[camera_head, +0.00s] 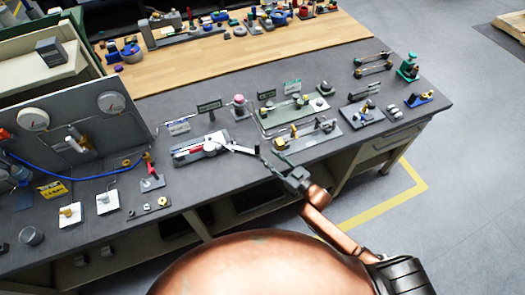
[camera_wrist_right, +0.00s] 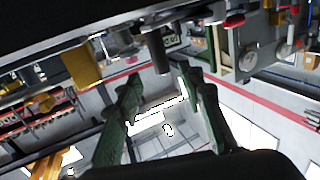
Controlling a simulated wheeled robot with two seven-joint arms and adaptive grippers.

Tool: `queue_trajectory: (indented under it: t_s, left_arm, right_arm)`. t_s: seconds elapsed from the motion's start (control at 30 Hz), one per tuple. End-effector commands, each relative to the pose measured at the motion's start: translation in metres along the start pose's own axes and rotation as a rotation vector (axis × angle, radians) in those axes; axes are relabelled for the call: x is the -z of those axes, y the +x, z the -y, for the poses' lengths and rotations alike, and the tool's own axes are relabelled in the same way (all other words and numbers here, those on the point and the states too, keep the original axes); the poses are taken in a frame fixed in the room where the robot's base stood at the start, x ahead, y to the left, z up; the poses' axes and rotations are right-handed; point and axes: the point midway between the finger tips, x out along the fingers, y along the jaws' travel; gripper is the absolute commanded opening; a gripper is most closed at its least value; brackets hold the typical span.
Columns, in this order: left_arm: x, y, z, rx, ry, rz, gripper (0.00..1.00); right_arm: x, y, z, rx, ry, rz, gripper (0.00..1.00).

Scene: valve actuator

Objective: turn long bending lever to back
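The long bending lever (camera_head: 238,148) sticks out to the right from a grey base with a red part (camera_head: 200,148) on the bench. A dark upright handle stands at its right end (camera_head: 257,147). My right gripper (camera_head: 270,160) is just to the right of and in front of that handle. In the right wrist view its two green fingers (camera_wrist_right: 165,90) are spread apart. A dark cylinder, seemingly the handle (camera_wrist_right: 157,50), shows beyond and between the fingertips. I cannot tell if they touch it. My left gripper is not in view.
Fixtures with small valves (camera_head: 295,108) stand behind and to the right of my right gripper. A gauge panel (camera_head: 75,125) with a blue hose is at the left. Small plates and parts lie at the front left. The grey bench top (camera_head: 225,180) is clear before the lever base.

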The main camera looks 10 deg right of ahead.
Motion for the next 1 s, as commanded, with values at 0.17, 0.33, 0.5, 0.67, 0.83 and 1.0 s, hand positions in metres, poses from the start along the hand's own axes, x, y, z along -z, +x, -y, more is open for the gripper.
queue_trajectory:
  t_s: [0.17,0.33,0.5,0.67,0.83,1.0]
  left_arm:
    - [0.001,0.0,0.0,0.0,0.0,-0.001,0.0]
    - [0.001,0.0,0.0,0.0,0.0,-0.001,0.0]
    - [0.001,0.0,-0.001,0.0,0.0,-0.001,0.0]
    - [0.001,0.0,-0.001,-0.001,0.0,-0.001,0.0]
    - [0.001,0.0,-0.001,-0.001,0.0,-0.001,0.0]
    - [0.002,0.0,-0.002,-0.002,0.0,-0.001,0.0]
  right_arm:
    - [0.0,-0.025,0.0,0.001,0.0,-0.001,0.36]
    - [0.001,-0.032,0.0,0.001,-0.001,-0.001,0.36]
    - [0.001,-0.033,0.0,0.001,0.0,-0.001,0.36]
    - [0.0,-0.033,0.001,-0.004,0.001,0.005,0.29]
    - [-0.013,-0.042,-0.002,-0.074,0.013,0.103,0.17]
    - [-0.036,-0.073,-0.009,-0.195,0.034,0.302,0.05]
